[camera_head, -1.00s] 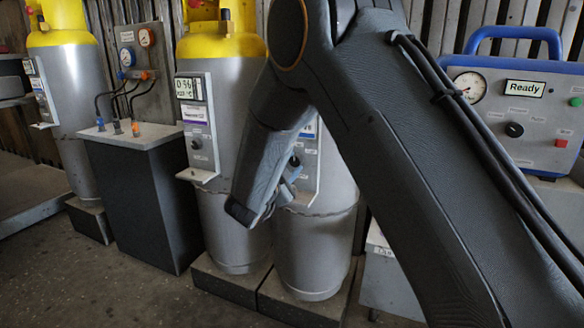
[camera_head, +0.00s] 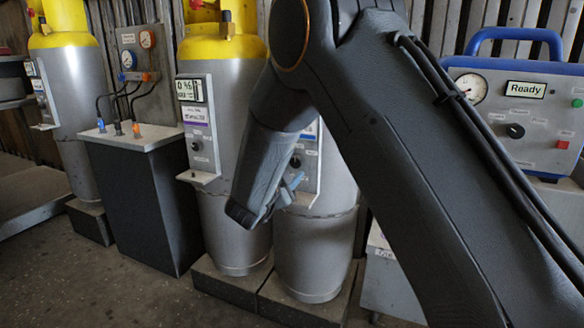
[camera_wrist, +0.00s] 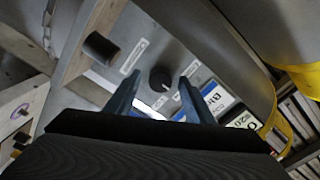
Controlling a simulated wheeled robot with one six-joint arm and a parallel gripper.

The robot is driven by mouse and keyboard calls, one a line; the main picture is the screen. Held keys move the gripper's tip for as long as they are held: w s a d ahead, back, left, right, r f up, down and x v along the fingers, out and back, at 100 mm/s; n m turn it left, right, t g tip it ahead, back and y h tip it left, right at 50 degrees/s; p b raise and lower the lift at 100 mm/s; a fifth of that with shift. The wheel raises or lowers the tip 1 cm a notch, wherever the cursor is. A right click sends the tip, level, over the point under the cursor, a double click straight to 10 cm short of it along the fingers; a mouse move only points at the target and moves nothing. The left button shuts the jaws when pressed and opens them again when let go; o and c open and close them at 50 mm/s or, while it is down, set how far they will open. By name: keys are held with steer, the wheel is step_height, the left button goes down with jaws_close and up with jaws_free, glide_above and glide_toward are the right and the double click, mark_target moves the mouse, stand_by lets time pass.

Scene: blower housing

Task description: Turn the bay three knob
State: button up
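A small black round knob (camera_head: 296,162) sits on the grey panel (camera_head: 311,170) of the third cylinder, which is partly hidden behind my arm. In the wrist view the knob (camera_wrist: 160,78) shows between and just beyond my two blue-grey fingertips, with gaps on both sides. My gripper (camera_wrist: 160,84) is open and empty, apart from the knob. In the head view my gripper (camera_head: 289,190) is in front of the lower part of that panel, just below the knob. The panel's upper part is mostly hidden by my arm.
A similar panel with a knob (camera_head: 195,146) and display is on the middle cylinder (camera_head: 235,110). A dark cabinet (camera_head: 135,205) stands left. A blue-framed console (camera_head: 515,100) reading "Ready" stands right.

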steer(key=v, duration=0.7)
steer(key=shift+s+p, duration=0.3)
steer(key=shift+s, duration=0.1)
steer(key=shift+a, duration=0.1)
